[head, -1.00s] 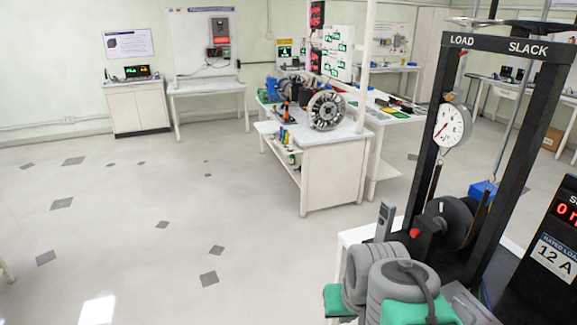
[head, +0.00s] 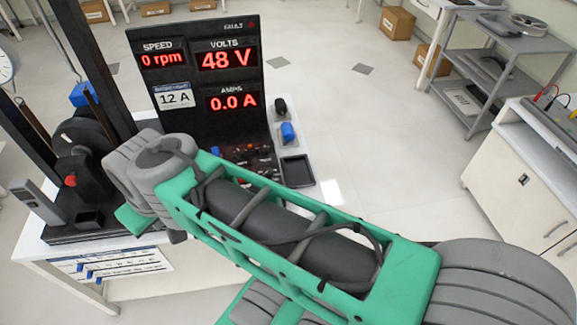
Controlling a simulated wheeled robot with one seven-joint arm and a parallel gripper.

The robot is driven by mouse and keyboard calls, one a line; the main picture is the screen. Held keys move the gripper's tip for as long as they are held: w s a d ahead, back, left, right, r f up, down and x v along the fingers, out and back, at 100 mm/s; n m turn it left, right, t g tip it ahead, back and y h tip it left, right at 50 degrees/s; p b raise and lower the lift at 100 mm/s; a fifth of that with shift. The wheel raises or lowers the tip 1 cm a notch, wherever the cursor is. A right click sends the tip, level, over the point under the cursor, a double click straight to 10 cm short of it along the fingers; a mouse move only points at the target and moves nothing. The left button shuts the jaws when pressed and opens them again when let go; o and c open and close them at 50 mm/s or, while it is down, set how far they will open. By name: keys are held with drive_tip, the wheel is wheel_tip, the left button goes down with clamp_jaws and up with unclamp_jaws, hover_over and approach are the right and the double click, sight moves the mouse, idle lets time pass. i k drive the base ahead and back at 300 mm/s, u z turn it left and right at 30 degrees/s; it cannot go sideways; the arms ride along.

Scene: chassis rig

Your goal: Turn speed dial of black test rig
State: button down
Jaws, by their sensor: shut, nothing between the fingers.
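The black test rig (head: 137,52) stands on a white table at the left in the head view. Its display reads speed 0 rpm, 48 volts and 0.0 amps, with a 12 A rated load label. Below the display is a row of small controls (head: 250,153), partly covered by my green and grey arm. I cannot tell which of them is the speed dial. My gripper is not in view; the arm's far end shows as a grey rounded joint in front of the rig, and its own links hide what lies beyond.
A black motor wheel with a red knob (head: 70,181) sits left of the display. A black tray (head: 297,171) and a blue object (head: 288,132) lie at the table's right. A grey shelf cart (head: 490,70) and white cabinet (head: 520,165) stand at right; open floor lies between.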

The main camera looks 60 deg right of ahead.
sight(268, 172)
drive_tip(key=z, duration=1.5)
drive_tip(key=k, duration=1.15)
drive_tip(key=u, duration=0.9)
drive_tip(key=i, duration=1.3)
drive_tip(key=z, duration=0.35)
